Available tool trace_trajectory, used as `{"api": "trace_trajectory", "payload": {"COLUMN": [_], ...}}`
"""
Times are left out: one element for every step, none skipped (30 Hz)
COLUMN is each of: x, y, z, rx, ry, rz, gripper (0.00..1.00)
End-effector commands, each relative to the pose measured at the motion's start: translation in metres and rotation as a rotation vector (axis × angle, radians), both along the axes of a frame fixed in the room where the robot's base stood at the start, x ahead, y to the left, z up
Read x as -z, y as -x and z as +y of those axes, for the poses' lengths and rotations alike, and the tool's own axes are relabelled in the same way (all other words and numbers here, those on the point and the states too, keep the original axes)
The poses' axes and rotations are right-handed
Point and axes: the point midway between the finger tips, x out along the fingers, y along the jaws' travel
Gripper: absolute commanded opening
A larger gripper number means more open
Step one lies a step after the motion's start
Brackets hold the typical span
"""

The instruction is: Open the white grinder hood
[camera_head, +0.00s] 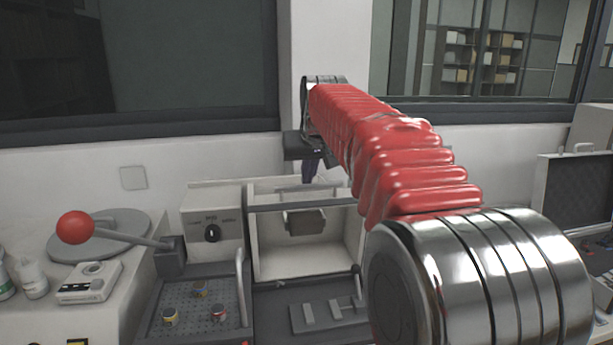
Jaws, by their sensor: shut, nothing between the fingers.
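The white grinder (305,259) stands in the middle of the bench as a white box-like housing. A dark block (305,222) shows inside it, and a dark bar (285,206) runs across its upper part. I cannot tell which panel is the hood or how far it is open. My gripper (310,172) is at the far end of my red-sleeved arm, above the back of the housing. It is small and dark, shut, with nothing held. My arm hides the right side of the housing, and contact cannot be told.
A white control box with a black knob (212,233) stands left of the housing. A perforated tray (190,297) with several small parts is in front. An open dark case (575,190) stands at the right.

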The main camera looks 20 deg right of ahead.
Motion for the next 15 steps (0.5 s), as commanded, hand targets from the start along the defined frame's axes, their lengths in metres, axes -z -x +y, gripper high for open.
{"api": "trace_trajectory", "payload": {"x": [-0.001,-0.001,-0.002,-0.002,-0.001,-0.002,-0.002,-0.001,-0.001,-0.001,-0.001,0.0,0.0,0.0,0.001], "y": [0.002,0.004,0.007,0.01,0.013,0.017,0.021,0.025,0.029,0.033,0.036,0.041,0.044,0.046,0.049], "z": [0.0,0.001,0.001,0.002,0.002,0.003,0.004,0.005,0.006,0.006,0.007,0.008,0.008,0.009,0.009], "rx": [0.0,0.0,0.0,0.001,0.001,0.001,0.001,0.001,0.001,0.001,0.001,0.001,0.001,0.001,0.001], "ry": [0.0,0.0,0.0,0.0,-0.001,-0.001,-0.001,0.0,0.0,0.0,0.0,0.0,0.0,0.0,0.0], "rz": [0.0,-0.001,-0.001,-0.001,0.0,0.0,0.0,0.001,0.001,0.001,0.001,0.001,0.001,0.001,0.002], "gripper": [0.0,0.0,0.0,0.0,0.0,0.0,0.0,0.0,0.0,0.0,0.0,0.0,0.0,0.0,0.0]}}
